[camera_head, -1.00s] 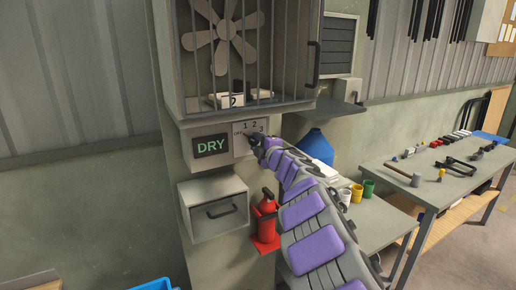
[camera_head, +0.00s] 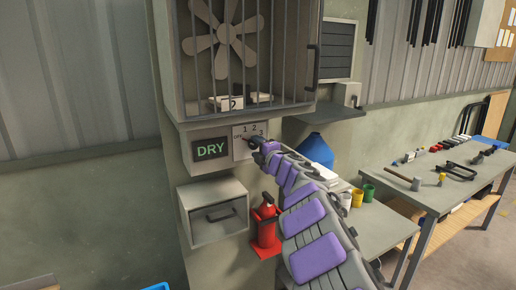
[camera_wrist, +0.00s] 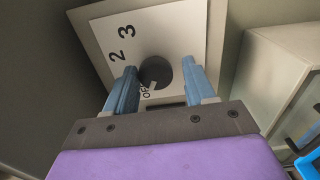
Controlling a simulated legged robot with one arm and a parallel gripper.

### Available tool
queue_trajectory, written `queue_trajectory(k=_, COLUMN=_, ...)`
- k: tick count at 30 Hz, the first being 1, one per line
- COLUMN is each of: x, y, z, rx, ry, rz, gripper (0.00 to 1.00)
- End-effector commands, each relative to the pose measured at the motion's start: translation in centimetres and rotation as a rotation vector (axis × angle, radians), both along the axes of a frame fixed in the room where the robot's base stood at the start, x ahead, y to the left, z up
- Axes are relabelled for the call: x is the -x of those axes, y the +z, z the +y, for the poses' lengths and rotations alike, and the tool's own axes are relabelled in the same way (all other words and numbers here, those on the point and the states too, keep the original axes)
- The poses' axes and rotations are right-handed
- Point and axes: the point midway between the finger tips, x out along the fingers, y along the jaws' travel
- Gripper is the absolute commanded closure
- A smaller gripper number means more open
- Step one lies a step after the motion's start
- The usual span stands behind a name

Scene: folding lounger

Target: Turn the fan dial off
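The fan dial (camera_wrist: 157,70) is a dark round knob on a white panel (camera_wrist: 185,30) marked OFF, 2 and 3 in the wrist view. A pale mark on its rim points towards OFF. In the head view the panel (camera_head: 240,150) shows OFF, 1, 2 and 3 beside a green DRY sign (camera_head: 210,149). My gripper (camera_head: 256,143) is in front of the panel's right part and hides much of the dial there.
A fan (camera_head: 224,40) sits behind bars above the panel. A grey drawer box (camera_head: 212,212) and a red extinguisher (camera_head: 265,225) are below it. A workbench with tools (camera_head: 440,190) stands at the right.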

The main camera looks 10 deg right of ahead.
Motion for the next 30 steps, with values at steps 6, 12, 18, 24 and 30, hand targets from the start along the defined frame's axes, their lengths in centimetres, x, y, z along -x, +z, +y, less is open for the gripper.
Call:
queue_trajectory(k=6, x=0.0, y=0.1, z=0.1, rx=-0.002, ry=0.001, rz=-0.002, gripper=0.33)
queue_trajectory(k=12, x=0.1, y=0.3, z=0.0, rx=-0.003, ry=0.001, rz=-0.004, gripper=0.33)
queue_trajectory(k=18, x=0.8, y=0.3, z=-0.2, rx=-0.002, ry=0.0, rz=-0.003, gripper=0.33)
queue_trajectory(k=24, x=2.8, y=0.4, z=-0.8, rx=-0.002, ry=-0.001, rz=-0.005, gripper=0.33)
queue_trajectory(k=30, x=5.1, y=0.4, z=-1.5, rx=-0.001, ry=0.0, rz=-0.005, gripper=0.33)
